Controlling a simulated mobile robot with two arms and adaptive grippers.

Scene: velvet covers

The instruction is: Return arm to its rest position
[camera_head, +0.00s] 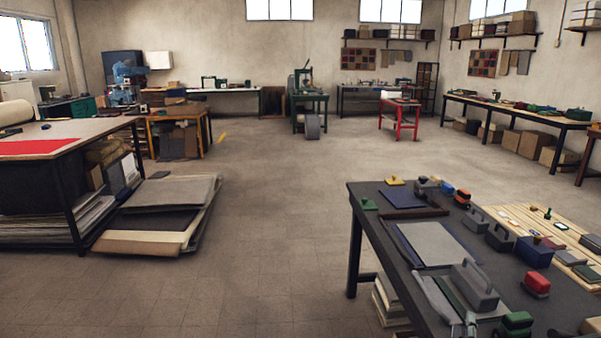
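My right gripper (464,326) shows only in part at the bottom edge of the head view, as small grey finger shapes over the near edge of the dark worktable (362,222). The frame cuts off the rest of it. I cannot tell how far apart its fingers are, and no held thing is clear. A grey block with a handle (474,282) lies just beyond it, and a green-topped block (516,322) is to its right. My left gripper and arm are not in view.
The worktable carries a grey sheet (438,243), a red block (537,284), a blue box (533,252) and a light wooden board (520,213) with small items. Stacked sheets (165,206) lie by the left table (95,128). The floor between is clear.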

